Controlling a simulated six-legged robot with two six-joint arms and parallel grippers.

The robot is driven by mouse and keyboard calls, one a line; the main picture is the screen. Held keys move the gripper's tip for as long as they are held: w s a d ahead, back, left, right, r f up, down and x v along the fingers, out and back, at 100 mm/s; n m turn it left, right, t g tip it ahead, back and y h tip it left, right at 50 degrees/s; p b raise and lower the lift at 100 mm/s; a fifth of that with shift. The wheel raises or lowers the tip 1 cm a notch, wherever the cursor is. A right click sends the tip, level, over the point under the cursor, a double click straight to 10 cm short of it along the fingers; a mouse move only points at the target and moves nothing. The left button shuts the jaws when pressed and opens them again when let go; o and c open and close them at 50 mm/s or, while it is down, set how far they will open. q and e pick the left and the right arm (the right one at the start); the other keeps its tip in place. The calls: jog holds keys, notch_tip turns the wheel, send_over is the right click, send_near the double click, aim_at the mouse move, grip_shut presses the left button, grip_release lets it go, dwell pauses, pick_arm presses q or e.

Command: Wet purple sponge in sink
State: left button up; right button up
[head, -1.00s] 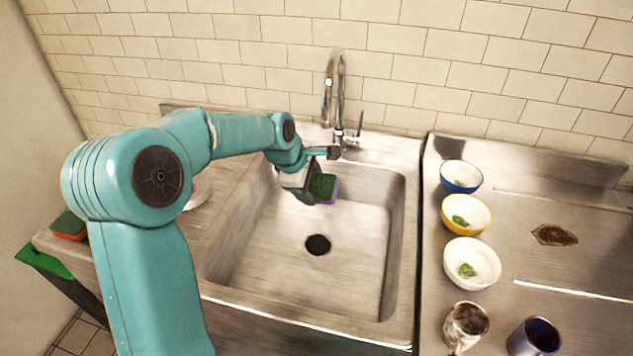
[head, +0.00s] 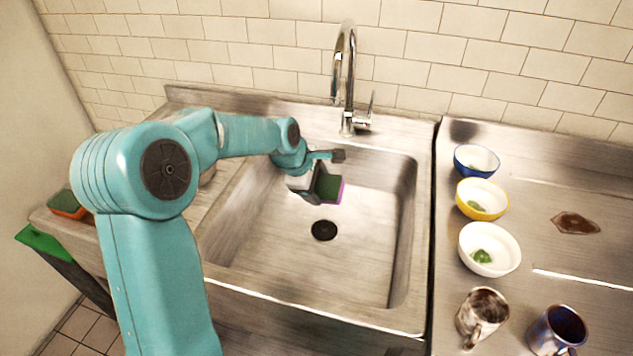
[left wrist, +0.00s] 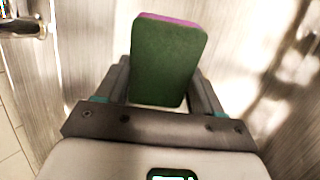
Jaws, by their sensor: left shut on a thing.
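The purple sponge (head: 329,188) has a dark green scouring side and a purple edge. My left gripper (head: 314,184) is shut on it and holds it inside the sink (head: 290,240), toward the back, behind and above the drain (head: 324,230). In the left wrist view the sponge (left wrist: 168,60) stands between the two fingers, green side to the camera. The faucet (head: 345,80) rises behind the sink, with its spout behind the sponge. I see no water stream, and cannot tell whether the sponge is wet. My right gripper is not in view.
On the right counter stand a blue bowl (head: 477,160), a yellow bowl (head: 482,199), a white bowl (head: 489,249) and two mugs (head: 482,317) (head: 557,330). An orange-green sponge (head: 67,204) sits at the far left. The sink floor is clear.

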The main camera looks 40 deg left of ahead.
aim_at(323, 178)
pick_arm(q)
notch_tip(323, 178, down, 8)
jog(key=b, duration=0.5)
jog(key=shift+r, duration=0.15)
dwell(0.3)
notch_tip(323, 178, up, 12)
jog(key=p, duration=1)
jog(key=shift+r, duration=0.1)
jog(key=shift+p, duration=0.3)
dwell(1.7)
notch_tip(323, 178, up, 4)
jog(key=p, duration=0.3)
jog(key=shift+s+r, duration=0.1)
jog(key=shift+s, duration=0.1)
dwell(0.7)
